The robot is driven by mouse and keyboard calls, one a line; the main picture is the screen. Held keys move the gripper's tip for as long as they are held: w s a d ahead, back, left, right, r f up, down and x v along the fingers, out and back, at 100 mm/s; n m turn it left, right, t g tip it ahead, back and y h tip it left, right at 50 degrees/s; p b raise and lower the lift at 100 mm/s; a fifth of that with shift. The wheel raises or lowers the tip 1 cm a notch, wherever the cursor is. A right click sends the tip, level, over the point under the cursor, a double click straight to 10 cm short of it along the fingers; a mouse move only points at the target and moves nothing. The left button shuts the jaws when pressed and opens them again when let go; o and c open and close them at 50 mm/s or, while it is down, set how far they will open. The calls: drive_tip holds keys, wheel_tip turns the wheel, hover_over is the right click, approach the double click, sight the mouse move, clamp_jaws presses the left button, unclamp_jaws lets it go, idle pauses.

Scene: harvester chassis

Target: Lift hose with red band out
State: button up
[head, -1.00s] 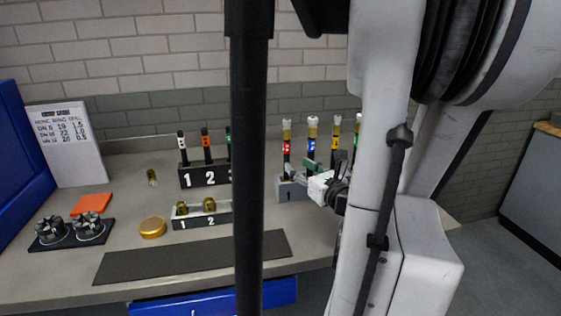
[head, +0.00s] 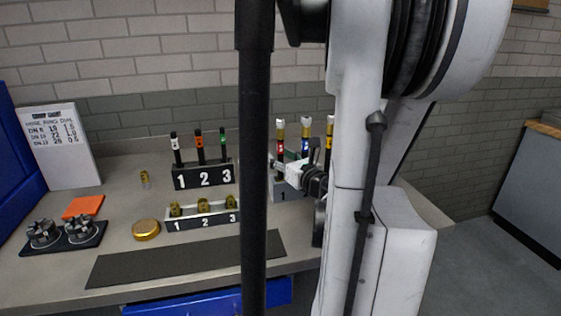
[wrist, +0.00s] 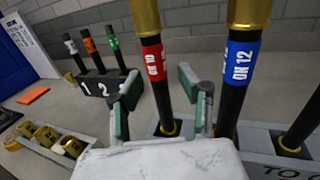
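The hose with the red band (wrist: 153,62) stands upright in a grey rack, with a brass fitting on top. It also shows in the head view (head: 280,147), just right of the black post. My gripper (wrist: 160,100) is open, and its two green-padded fingers stand apart. In the wrist view the red-band hose lies between the fingers, nearer the left one; I cannot tell whether it is touched. The blue-band hose (wrist: 241,62) stands just right of the right finger. The grey rack (wrist: 262,137) is partly hidden by my gripper.
A yellow-band hose (head: 328,143) stands farther right in the rack. To the left are a black block with three thin banded hoses (head: 203,177), a pale block with brass fittings (head: 190,222), a gold disc (head: 146,229) and a dark mat (head: 180,262).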

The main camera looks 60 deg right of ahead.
clamp_jaws()
drive_tip(key=shift+r, duration=0.1)
idle(0.3)
